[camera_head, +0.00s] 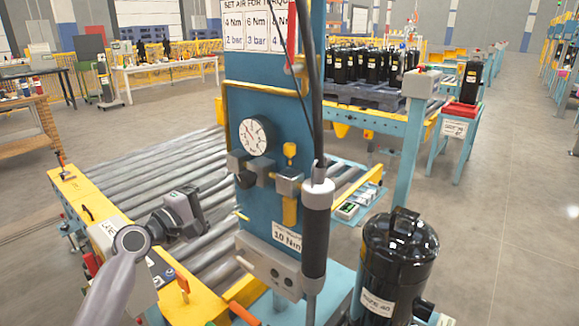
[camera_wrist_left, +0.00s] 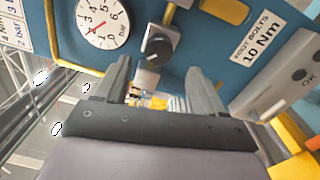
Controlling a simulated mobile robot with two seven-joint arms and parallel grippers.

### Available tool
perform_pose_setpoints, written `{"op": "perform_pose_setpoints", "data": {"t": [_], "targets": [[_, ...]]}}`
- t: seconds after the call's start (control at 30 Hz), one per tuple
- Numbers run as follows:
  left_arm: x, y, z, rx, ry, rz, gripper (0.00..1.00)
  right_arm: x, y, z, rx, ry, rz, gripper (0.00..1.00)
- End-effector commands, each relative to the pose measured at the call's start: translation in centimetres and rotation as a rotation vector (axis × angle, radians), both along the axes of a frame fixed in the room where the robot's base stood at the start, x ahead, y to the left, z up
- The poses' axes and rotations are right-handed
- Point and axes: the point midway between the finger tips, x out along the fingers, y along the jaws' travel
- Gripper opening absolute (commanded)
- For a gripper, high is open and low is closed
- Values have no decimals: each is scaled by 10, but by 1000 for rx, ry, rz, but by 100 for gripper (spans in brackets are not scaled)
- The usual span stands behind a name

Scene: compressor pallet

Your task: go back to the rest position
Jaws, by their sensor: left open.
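My left gripper (camera_head: 190,210) is at the end of my grey arm, over the conveyor rollers and left of the blue tool panel (camera_head: 262,95). In the left wrist view, its two fingers (camera_wrist_left: 158,82) are spread with nothing between them. The black regulator knob (camera_wrist_left: 158,46) shows just beyond the fingertips. In the head view the knob (camera_head: 245,180) is up and right of the gripper, with a gap between them. My right gripper is not in view.
A pressure gauge (camera_head: 256,135) sits on the panel. A black screwdriver (camera_head: 317,230) hangs in front of it. A black compressor (camera_head: 398,265) stands at lower right. The roller conveyor (camera_head: 140,185) has yellow edges.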

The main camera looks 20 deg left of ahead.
Motion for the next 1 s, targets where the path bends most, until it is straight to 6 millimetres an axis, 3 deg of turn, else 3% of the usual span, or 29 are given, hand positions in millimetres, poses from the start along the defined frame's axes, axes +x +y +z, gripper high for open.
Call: {"op": "perform_pose_setpoints", "data": {"t": [0.17,0.27,0.37,0.5,0.7,0.9,1.0], "targets": [[-3,-4,-15,43,16,5,69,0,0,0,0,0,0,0],[-13,-14,-53,171,54,18,69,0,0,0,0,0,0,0],[-34,-29,-108,386,102,20,69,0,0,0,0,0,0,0],[-81,-54,-184,739,151,-24,69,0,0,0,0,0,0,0],[-164,-92,-262,1217,151,-172,69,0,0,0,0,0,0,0],[-236,-124,-300,1573,81,-343,69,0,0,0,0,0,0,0],[-257,-134,-306,1672,47,-397,69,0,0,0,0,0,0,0]]}}
